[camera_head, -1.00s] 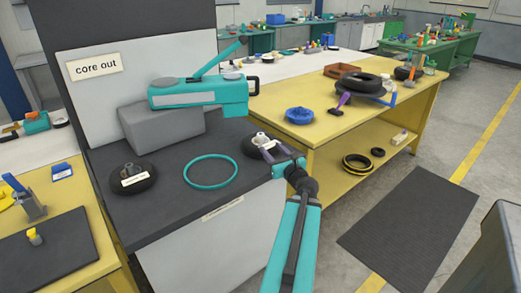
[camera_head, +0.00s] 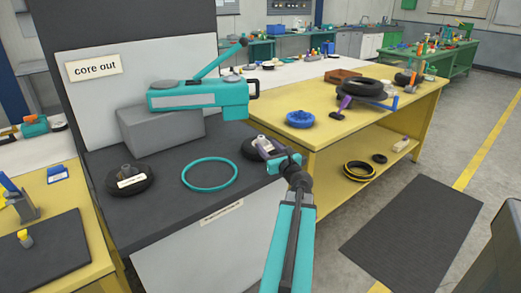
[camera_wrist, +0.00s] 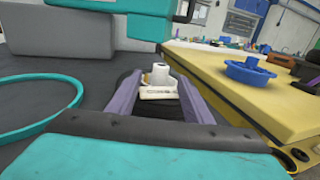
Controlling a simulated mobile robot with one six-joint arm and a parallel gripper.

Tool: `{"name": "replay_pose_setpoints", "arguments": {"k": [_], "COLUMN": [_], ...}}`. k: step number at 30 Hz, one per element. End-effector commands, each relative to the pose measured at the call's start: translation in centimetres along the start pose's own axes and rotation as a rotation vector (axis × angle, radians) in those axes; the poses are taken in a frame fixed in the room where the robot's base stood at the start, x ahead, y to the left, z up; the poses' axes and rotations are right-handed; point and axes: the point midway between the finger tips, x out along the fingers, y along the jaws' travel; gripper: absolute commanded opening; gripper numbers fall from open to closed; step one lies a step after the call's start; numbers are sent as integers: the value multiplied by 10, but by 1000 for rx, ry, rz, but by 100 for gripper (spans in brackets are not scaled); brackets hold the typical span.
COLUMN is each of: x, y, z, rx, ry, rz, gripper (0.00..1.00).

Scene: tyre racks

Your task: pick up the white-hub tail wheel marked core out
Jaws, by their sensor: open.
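The white-hub tail wheel (camera_wrist: 159,82) lies on the dark bench top (camera_head: 165,205) near its right edge, a black tyre with a small tag whose text I cannot read. In the head view the wheel (camera_head: 249,149) is partly hidden by my gripper (camera_head: 266,149). In the wrist view my gripper (camera_wrist: 158,98) is open, with one purple finger on each side of the wheel; I cannot tell whether they touch it. A "core out" sign (camera_head: 94,67) is on the upright panel behind.
A second, grey-hub wheel (camera_head: 128,180) with a tag lies at the bench's left. A teal ring (camera_head: 210,187) lies between the wheels. A teal tool (camera_head: 198,97) rests on a grey block (camera_head: 160,130) behind. A yellow table (camera_head: 335,135) with a blue part (camera_head: 300,119) stands right.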

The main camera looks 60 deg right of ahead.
Motion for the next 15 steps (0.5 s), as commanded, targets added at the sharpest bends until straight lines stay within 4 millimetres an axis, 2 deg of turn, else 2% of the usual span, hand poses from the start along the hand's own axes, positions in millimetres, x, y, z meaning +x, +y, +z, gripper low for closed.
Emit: {"name": "replay_pose_setpoints", "arguments": {"k": [1, 6, 15], "x": [7, 20, 24], "y": [-1, -1, 0], "z": [0, 0, 0], "rx": [0, 0, 0], "ry": [0, 0, 0], "rz": [2, 1, -1], "gripper": [46, 46, 46]}}
